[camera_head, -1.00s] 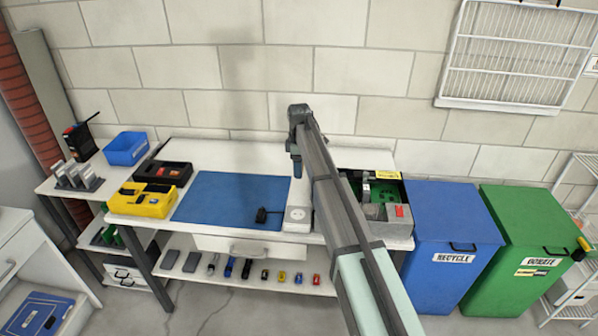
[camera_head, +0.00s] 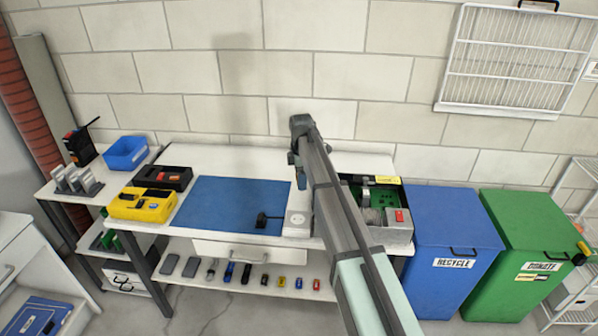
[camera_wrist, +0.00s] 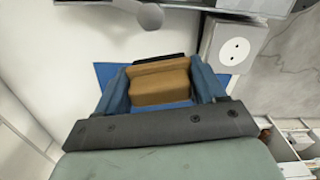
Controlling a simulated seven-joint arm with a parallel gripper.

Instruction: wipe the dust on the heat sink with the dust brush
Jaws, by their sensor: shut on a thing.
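My gripper (camera_wrist: 160,88) is shut on a tan-brown block with a black strip along its far edge, which I take to be the dust brush (camera_wrist: 160,86). The block sits between the blue fingers. In the head view only a blue part of my gripper (camera_head: 300,177) shows beside my arm, above the white bench; the brush is hidden there. An open grey case (camera_head: 399,236) stands at the bench's right end, right of my gripper. Dust is too small to tell.
A white socket box (camera_head: 298,223) stands near the gripper, beside the blue mat (camera_head: 225,205). Yellow (camera_head: 142,206) and black (camera_head: 163,177) cases stand to the left. Blue (camera_head: 455,225) and green (camera_head: 530,230) bins stand right of the bench.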

